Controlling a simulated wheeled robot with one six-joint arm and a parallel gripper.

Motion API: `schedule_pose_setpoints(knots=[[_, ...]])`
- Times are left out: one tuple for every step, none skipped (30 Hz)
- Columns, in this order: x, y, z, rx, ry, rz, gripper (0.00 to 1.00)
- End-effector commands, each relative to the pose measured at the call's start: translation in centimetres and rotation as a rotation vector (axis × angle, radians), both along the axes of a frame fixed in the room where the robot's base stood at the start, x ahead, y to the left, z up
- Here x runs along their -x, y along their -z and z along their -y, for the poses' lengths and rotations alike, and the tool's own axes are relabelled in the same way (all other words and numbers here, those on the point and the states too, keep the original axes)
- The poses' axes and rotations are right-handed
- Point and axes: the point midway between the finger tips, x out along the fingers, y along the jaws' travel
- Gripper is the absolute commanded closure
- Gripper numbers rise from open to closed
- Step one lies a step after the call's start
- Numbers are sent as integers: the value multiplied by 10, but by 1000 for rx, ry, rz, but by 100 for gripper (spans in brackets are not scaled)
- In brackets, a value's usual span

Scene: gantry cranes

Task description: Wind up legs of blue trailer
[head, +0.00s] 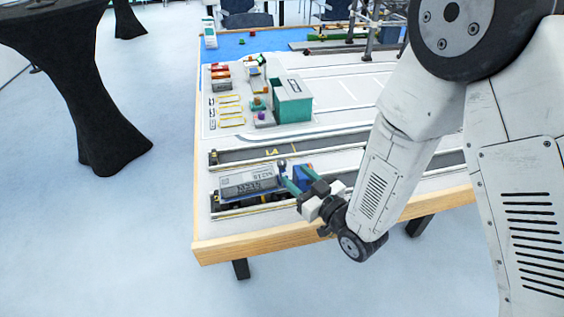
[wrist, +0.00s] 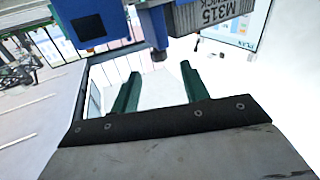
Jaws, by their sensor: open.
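A grey lettered container (head: 248,183) lies on a low dark and blue vehicle near the table's front edge. A blue block (head: 303,176), perhaps the cab, stands at its right end, partly behind my gripper (head: 290,184). In the wrist view the blue body (wrist: 98,20) fills the upper left, and the container's lettered end (wrist: 215,12) shows at top right. A short dark blue post (wrist: 158,46) ends just beyond the gap between my green fingertips, which are spread apart and hold nothing (wrist: 158,74). I cannot tell whether the post is a leg or a crank.
The vehicle stands in a front lane of the white table with a wooden edge (head: 330,222). Behind it are a dark rail strip (head: 240,157), a teal box (head: 292,100) and small coloured blocks. A black draped table (head: 85,80) stands left. Floor in front is clear.

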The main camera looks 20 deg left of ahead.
Motion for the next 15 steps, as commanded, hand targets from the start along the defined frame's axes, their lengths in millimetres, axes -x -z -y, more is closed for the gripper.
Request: schedule_pose_setpoints(knots=[[-3, 0, -5, -3, -1, 2, 55], [-6, -1, -8, -4, 0, 4, 55], [-9, -1, -13, -3, 0, 2, 55], [-12, -1, -18, -3, 0, 2, 55], [-15, -1, -22, -4, -1, 3, 55], [-19, -1, -28, -3, -1, 2, 55], [-22, -1, -32, -3, -1, 3, 55], [-25, -1, -35, -3, 0, 3, 55], [-28, -1, -40, -3, 0, 3, 55], [-31, -1, -44, -2, 1, 3, 55], [-33, -1, -46, -2, 1, 3, 55], [-36, -1, -50, -2, 1, 3, 55], [-37, -1, -52, -1, 1, 2, 55], [-38, -1, -54, -1, 1, 1, 55], [-40, -1, -56, -1, 1, 1, 55]])
